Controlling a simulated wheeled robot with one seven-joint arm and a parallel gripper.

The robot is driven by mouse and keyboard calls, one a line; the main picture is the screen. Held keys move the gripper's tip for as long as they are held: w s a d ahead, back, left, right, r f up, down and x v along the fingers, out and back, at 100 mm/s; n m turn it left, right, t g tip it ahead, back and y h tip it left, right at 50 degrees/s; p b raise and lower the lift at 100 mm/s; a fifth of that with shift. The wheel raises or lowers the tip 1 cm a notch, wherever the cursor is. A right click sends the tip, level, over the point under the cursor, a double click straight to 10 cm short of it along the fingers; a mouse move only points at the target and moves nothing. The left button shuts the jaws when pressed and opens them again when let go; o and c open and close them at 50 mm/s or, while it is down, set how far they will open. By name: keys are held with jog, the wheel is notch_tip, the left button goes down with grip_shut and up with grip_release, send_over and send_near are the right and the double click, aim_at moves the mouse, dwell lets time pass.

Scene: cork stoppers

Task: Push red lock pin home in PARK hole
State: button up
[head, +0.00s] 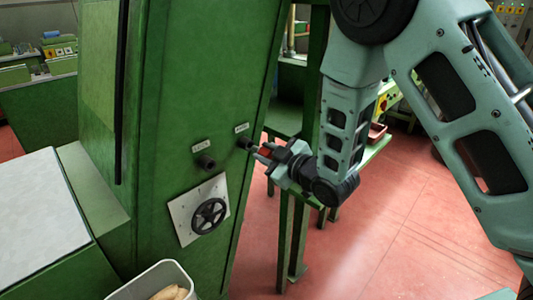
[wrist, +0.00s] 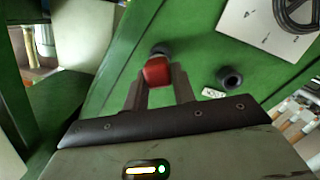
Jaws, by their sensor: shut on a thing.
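The red lock pin (wrist: 156,71) sits between the fingertips of my gripper (wrist: 158,78) in the wrist view. It also shows as a small red patch in the head view (head: 265,151). My gripper (head: 261,153) is shut on it and points at the right-hand dark hole collar (head: 244,142) on the green machine's face. In the wrist view that collar (wrist: 160,49) is directly behind the pin's red head. The pin's shank is hidden, so I cannot tell how deep it sits. A small label (head: 241,128) above this collar is too small to read surely.
A second dark collar (head: 206,162) with its own label (head: 201,146) is to the left. Below it a black handwheel (head: 209,215) stands out from a white plate (head: 184,213). A pale bin (head: 170,272) is at the bottom. Green legs (head: 298,235) stand below my gripper.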

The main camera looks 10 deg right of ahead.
aim_at(261, 150)
jog(key=shift+r+b+x, duration=0.2)
jog(key=shift+b+x, duration=0.1)
jog(key=shift+x, duration=1.4)
dwell(1.5)
jog(key=o, duration=1.1)
jog(key=shift+a, duration=0.1)
jog(key=shift+c, duration=0.2)
jog(key=p+v, duration=1.3)
jog(key=v, duration=0.4)
jog(key=shift+s+p, duration=0.2)
jog(key=shift+p, duration=0.2)
jog(key=shift+r, duration=0.1)
